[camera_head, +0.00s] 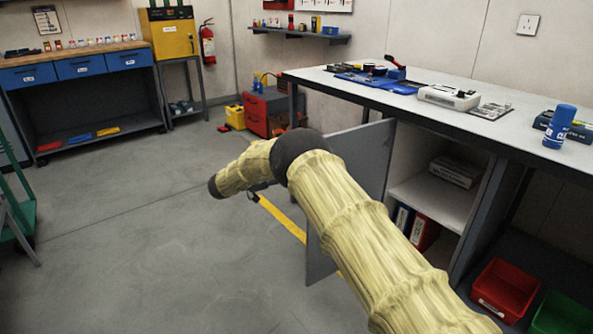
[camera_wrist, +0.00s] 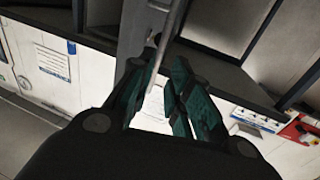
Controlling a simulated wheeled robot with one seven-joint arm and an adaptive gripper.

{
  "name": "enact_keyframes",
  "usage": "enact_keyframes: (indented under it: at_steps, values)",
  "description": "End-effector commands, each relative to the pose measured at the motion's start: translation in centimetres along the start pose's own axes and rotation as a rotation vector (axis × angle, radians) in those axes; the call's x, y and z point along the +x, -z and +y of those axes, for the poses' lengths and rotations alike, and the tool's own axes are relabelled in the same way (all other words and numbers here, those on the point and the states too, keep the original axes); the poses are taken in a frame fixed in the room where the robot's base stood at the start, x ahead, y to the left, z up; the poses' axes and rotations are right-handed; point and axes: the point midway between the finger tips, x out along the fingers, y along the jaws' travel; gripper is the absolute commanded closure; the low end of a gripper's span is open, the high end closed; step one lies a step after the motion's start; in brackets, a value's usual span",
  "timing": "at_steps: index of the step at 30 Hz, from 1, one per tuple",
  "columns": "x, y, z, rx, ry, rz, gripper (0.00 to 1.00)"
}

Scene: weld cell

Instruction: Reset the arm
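My arm, in a cream quilted sleeve with dark joints (camera_head: 300,148), reaches from the lower right to the middle of the head view. It bends left in front of the workbench's open grey door panel (camera_head: 355,172). My gripper is not clearly visible there. In the wrist view, my gripper (camera_wrist: 164,66) shows two dark teal fingers with a gap between them. A thin grey bar (camera_wrist: 172,28) runs through the view at that gap. I cannot tell whether the fingers touch it. No held object is clearly seen.
The workbench (camera_head: 463,118) on the right carries a grey case (camera_head: 448,97) and a blue bottle (camera_head: 559,127). A red bin (camera_head: 505,290) and a green bin (camera_head: 562,315) stand below. A red tool chest (camera_head: 268,112) stands behind.

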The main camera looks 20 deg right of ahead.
Motion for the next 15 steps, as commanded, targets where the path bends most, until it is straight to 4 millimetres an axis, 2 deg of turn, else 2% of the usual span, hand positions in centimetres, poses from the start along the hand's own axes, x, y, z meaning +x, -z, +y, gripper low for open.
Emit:
enact_keyframes:
  at_steps: [6,15]
  values:
    - [-1.31,0.0,-0.02,0.0,0.0,-0.001,0.81]
    - [-1.38,-0.02,-0.01,0.0,0.0,-0.001,0.81]
